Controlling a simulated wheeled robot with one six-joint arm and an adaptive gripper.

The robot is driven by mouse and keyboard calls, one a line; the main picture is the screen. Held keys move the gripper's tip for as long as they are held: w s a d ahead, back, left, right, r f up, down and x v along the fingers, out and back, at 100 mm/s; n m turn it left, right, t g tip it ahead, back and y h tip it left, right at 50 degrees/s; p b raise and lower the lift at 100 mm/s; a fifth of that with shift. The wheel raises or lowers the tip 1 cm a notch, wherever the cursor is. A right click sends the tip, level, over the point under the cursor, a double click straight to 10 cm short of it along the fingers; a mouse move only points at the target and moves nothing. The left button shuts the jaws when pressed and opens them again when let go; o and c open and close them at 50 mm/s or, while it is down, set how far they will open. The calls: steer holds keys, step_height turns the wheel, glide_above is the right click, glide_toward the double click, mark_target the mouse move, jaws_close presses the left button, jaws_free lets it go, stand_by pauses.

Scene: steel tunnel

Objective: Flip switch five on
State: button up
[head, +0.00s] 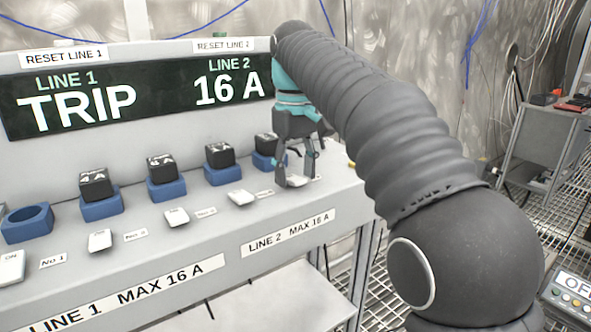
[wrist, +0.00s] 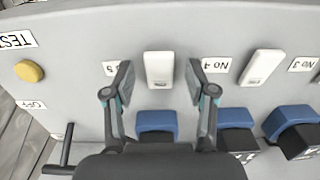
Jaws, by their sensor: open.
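Switch five, a white rocker (wrist: 158,69), lies on the sloped grey panel beside its "No 5" label (wrist: 110,68), upside down in the wrist view. In the head view switch five (head: 296,181) is partly hidden by my gripper (head: 296,170). In the wrist view my gripper (wrist: 159,80) is open and empty. Its two fingers stand on either side of switch five, with a gap on each side. Whether the tips touch the panel cannot be told. The rocker's tilt is unclear.
The display (head: 140,92) reads "LINE 1 TRIP" and "LINE 2 16 A". Switch four (wrist: 262,67) is beside my gripper. Blue sockets (wrist: 157,122) with black blocks line the panel; the leftmost socket (head: 27,222) is empty. A yellow button (wrist: 29,70) sits near a "TEST" label.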

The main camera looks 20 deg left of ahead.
steer(key=shift+d+f+b, duration=0.1)
steer(key=shift+b, duration=0.2)
steer(key=b, duration=0.1)
steer(key=t+y+b, duration=0.1)
steer(key=b, duration=0.1)
steer(key=shift+s+d+f, duration=0.15)
steer(key=shift+f, duration=0.2)
steer(key=y+b, duration=0.1)
steer(key=b, duration=0.2)
steer(key=t+y+b, duration=0.1)
steer(key=b, duration=0.3)
steer(key=shift+s+d+t, duration=0.1)
steer(key=shift+d+t, duration=0.1)
steer(key=shift+t, duration=0.1)
steer(key=shift+s+b, duration=0.1)
steer(key=shift+b, duration=0.7)
steer(key=p+v, duration=0.7)
steer(key=v, duration=0.7)
steer(key=s+d+f+m+t+h, duration=0.1)
steer(key=s+d+f+m, duration=0.3)
steer(key=d+f, duration=0.6)
steer(key=s+d+f+m+t+h, duration=0.1)
steer(key=s+d+f+m, duration=0.2)
steer(key=s+d+f, duration=0.3)
steer(key=shift+d+f+m+t+p, duration=0.3)
steer(key=shift+d+f+m+t, duration=0.1)
steer(key=shift+d+f, duration=2.5)
steer(key=shift+s+d+r, duration=0.15)
steer(key=shift+d+r, duration=0.05)
steer(key=shift+r, duration=0.05)
